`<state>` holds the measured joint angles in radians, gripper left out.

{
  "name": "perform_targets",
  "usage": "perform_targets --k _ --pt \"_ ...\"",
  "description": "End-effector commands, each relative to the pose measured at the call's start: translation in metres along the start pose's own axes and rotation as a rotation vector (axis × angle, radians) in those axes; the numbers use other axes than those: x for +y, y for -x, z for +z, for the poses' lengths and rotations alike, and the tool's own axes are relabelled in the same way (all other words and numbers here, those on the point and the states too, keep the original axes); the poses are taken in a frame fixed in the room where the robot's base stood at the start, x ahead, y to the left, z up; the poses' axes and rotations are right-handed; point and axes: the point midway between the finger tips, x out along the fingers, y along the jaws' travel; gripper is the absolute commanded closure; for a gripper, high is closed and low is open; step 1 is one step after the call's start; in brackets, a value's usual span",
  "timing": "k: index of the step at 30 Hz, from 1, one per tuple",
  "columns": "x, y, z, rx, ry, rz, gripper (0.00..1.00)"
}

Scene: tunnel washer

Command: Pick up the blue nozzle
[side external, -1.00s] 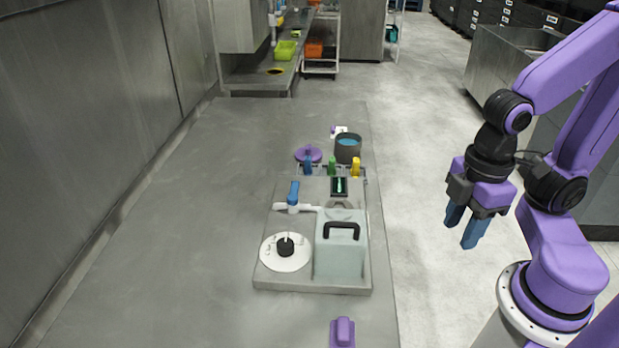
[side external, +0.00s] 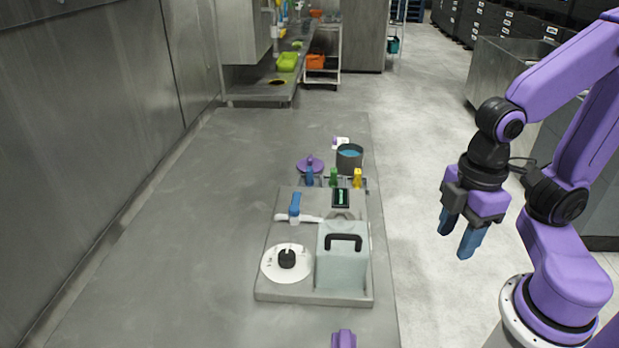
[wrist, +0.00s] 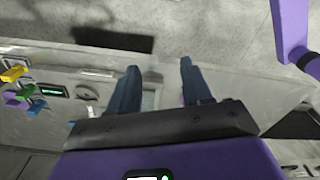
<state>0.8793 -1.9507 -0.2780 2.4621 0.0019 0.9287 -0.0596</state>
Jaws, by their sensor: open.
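The blue nozzle (side external: 310,177) stands upright at the left end of a row at the far edge of a grey base plate (side external: 300,297). It is next to a green nozzle (side external: 333,178) and a yellow nozzle (side external: 357,179). My gripper (side external: 458,232) is open and empty, with blue fingers pointing down. It is to the right of the bench, well apart from the nozzles. Its fingers also show in the wrist view (wrist: 159,68).
A dark pot (side external: 349,159) and a purple lid (side external: 310,165) stand behind the nozzles. The bench's left side is clear.

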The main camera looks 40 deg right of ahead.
Motion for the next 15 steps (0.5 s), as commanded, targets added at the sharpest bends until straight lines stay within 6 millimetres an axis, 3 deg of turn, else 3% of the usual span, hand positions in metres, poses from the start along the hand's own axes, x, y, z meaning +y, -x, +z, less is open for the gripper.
perform_targets --k 8,15 --pt "0.06 0.026 -0.078 -0.006 0.222 0.004 0.51" --pt "0.136 0.043 -0.135 -0.014 0.453 0.003 0.51"
